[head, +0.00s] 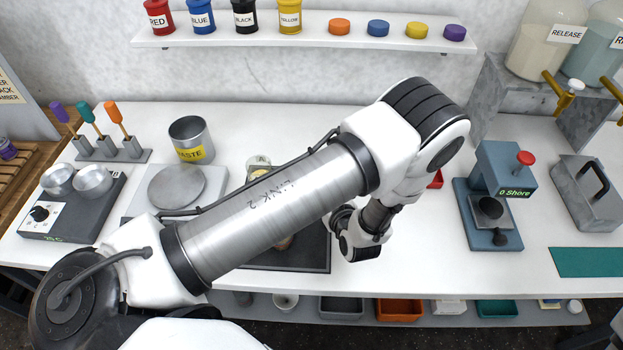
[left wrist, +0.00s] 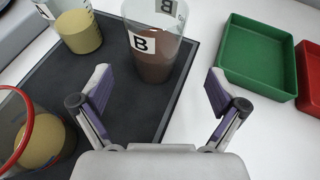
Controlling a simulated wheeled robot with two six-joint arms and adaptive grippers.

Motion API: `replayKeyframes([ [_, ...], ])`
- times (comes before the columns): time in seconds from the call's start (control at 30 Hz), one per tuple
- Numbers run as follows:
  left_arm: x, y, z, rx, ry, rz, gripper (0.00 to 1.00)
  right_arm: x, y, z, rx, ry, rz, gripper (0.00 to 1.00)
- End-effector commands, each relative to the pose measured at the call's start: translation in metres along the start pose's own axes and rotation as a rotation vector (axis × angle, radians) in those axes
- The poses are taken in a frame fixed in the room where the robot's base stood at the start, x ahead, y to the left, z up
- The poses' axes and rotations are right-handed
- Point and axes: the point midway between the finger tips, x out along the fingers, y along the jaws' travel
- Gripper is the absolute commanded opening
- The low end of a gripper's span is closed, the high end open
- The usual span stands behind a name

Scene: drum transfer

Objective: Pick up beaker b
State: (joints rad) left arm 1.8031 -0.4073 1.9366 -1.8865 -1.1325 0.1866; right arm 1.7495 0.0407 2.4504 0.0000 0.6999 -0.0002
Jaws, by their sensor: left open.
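Beaker b (left wrist: 153,62) is clear, has a white label with a black B and holds brown contents. It stands upright on a dark mat (left wrist: 185,75) in the left wrist view. My left gripper (left wrist: 158,76) is open, its two purple-padded fingers spread wide, with the beaker just ahead of the gap and nothing held. In the head view my left arm crosses the bench and hides beaker b and most of the mat (head: 300,258); the fingers cannot be made out there. My right gripper is in neither view.
On the mat, a beaker with yellowish contents (left wrist: 78,32) stands left of beaker b, and a red-rimmed vessel (left wrist: 38,140) is at lower left. A green tray (left wrist: 258,60) and a red tray (left wrist: 310,80) lie right. A waste can (head: 190,140) stands behind my arm.

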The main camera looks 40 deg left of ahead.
Motion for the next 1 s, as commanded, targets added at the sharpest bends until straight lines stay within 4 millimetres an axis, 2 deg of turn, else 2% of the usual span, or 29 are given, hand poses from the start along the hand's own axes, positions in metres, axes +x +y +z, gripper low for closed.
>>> replayKeyframes([
  [0.03,0.008,0.000,-0.011,-0.002,-0.002,0.000,0.97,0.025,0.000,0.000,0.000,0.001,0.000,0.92],
  [0.13,0.013,0.001,-0.011,-0.002,-0.002,0.001,0.97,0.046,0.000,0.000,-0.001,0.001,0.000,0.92],
  [0.23,0.015,0.002,-0.008,-0.003,-0.001,0.003,0.97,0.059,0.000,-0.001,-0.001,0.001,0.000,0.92],
  [0.37,0.018,0.004,-0.005,-0.003,0.000,0.004,0.97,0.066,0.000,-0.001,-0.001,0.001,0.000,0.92],
  [0.5,0.035,0.006,-0.008,-0.005,0.001,0.006,0.97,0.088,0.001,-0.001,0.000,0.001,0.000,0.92],
  [0.53,0.037,0.007,0.002,-0.005,0.006,0.008,0.97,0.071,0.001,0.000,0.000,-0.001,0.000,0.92],
  [0.6,0.049,0.009,0.003,-0.005,0.006,0.009,0.97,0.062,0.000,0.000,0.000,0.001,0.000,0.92],
  [0.73,0.065,0.008,0.001,-0.003,0.003,0.005,0.97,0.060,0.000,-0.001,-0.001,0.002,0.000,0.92],
  [0.93,0.066,0.007,-0.001,-0.002,0.001,0.003,0.97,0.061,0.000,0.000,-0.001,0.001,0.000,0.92],
  [1.0,0.066,0.007,-0.001,-0.002,0.001,0.003,0.72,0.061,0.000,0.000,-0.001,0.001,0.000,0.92],
])
